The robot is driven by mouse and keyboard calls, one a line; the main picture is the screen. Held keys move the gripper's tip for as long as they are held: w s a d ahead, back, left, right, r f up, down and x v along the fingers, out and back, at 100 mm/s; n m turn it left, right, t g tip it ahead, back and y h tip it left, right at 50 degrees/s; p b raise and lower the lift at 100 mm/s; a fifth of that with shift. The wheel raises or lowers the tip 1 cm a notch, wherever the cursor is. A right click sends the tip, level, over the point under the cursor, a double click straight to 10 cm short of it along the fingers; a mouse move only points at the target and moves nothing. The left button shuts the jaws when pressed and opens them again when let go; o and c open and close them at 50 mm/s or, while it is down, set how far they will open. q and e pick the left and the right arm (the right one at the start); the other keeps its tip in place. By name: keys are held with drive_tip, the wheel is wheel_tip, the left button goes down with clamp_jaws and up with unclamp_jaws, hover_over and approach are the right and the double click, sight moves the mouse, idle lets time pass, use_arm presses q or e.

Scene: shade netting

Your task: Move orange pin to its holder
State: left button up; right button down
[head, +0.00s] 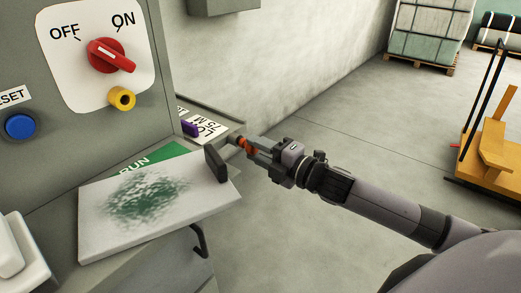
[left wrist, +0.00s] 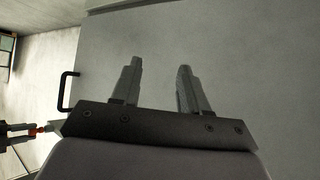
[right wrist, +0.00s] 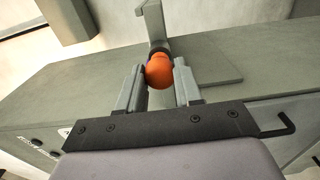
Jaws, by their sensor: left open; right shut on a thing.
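The orange pin (head: 246,147) is held between the fingertips of my right gripper (head: 254,149), to the right of the counter in the head view. In the right wrist view its rounded orange end (right wrist: 160,73) shows between the two fingers, in front of a grey upright bracket (right wrist: 152,22). Whether the pin touches this bracket I cannot tell. Which part is the pin's holder is not clear. My left gripper (left wrist: 157,82) is open and empty, with a plain grey panel (left wrist: 240,60) before it. It does not show clearly in the head view.
A white board (head: 95,230) with a green smudge lies on the counter, a dark upright plate (head: 216,164) at its right corner. A purple piece (head: 190,129) is behind. The grey cabinet carries a red switch (head: 108,55) and yellow ring (head: 121,98).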

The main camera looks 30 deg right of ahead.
sight(256, 150)
use_arm(q)
drive_tip(key=shift+r, duration=0.1)
use_arm(e)
drive_tip(key=shift+w+a, duration=0.15)
drive_tip(key=shift+w, duration=0.2)
drive_tip(key=shift+r, duration=0.1)
drive_tip(key=c, duration=0.7)
unclamp_jaws()
drive_tip(key=shift+s+d+f, duration=0.2)
drive_tip(key=shift+s, duration=0.25)
drive_tip(key=v, duration=0.4)
drive_tip(key=shift+a, duration=0.1)
use_arm(q)
drive_tip(key=shift+s+f, duration=0.1)
drive_tip(key=shift+f, duration=0.45)
use_arm(e)
drive_tip(key=shift+v, duration=1.05)
use_arm(q)
drive_tip(key=shift+a, duration=0.1)
use_arm(e)
drive_tip(key=shift+r, duration=0.15)
